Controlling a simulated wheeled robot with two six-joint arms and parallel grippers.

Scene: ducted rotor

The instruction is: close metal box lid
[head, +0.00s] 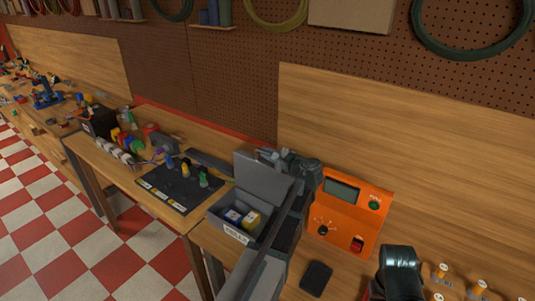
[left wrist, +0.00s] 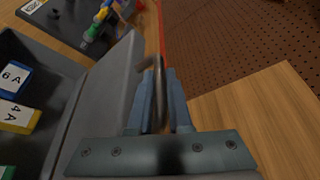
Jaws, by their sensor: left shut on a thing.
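The grey metal box (head: 232,233) stands on the bench with its lid (head: 262,178) raised, roughly upright at the back. Blue-and-white and yellow-and-white blocks lie inside; in the left wrist view their labels show left of the lid (left wrist: 105,100). My left gripper (head: 268,155) is at the lid's far upper side, partly hidden behind it. In the left wrist view the gripper (left wrist: 157,95) is shut on a thin dark piece, blurred, beside the lid's outer face; I cannot tell whether this piece belongs to the lid.
An orange control unit (head: 350,213) stands right of my left arm. A black flat object (head: 316,276) lies before it. A dark tray (head: 180,190) with small coloured pieces lies left of the box. A pegboard (head: 200,75) rises behind the bench.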

